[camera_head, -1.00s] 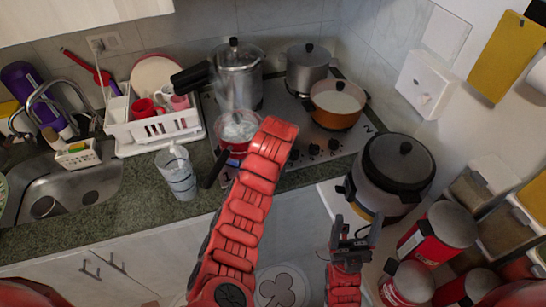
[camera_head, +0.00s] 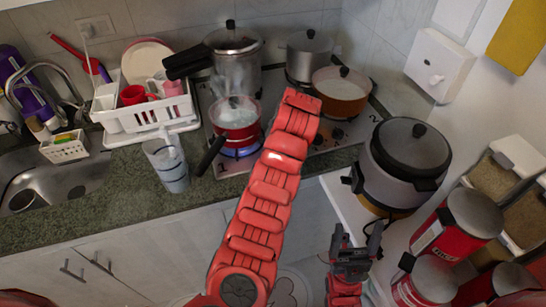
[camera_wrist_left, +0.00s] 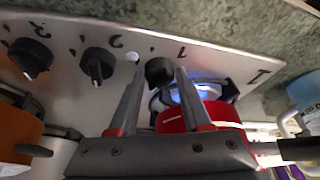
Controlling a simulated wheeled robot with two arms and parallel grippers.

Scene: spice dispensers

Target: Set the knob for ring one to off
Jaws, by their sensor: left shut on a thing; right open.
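The stove (camera_head: 208,107) carries a row of black knobs on its front strip. In the left wrist view the end knob (camera_wrist_left: 159,72), nearest the lit burner, sits between the fingers of my left gripper (camera_wrist_left: 158,80), which is shut on it. Other knobs (camera_wrist_left: 98,64) stand to its left in that view. A blue flame (camera_head: 240,153) burns under a small red pot (camera_head: 236,119); it also shows in the left wrist view (camera_wrist_left: 205,87). In the head view my left arm hides its own gripper and the held knob. My right gripper (camera_head: 355,240) is open and empty.
A pressure cooker (camera_head: 238,72), a steel pot (camera_head: 309,57) and an orange pan (camera_head: 341,104) stand on the stove. The red pot's dark handle (camera_head: 210,157) sticks out over the counter. A glass (camera_head: 170,169) stands left. A rice cooker (camera_head: 398,185) is right.

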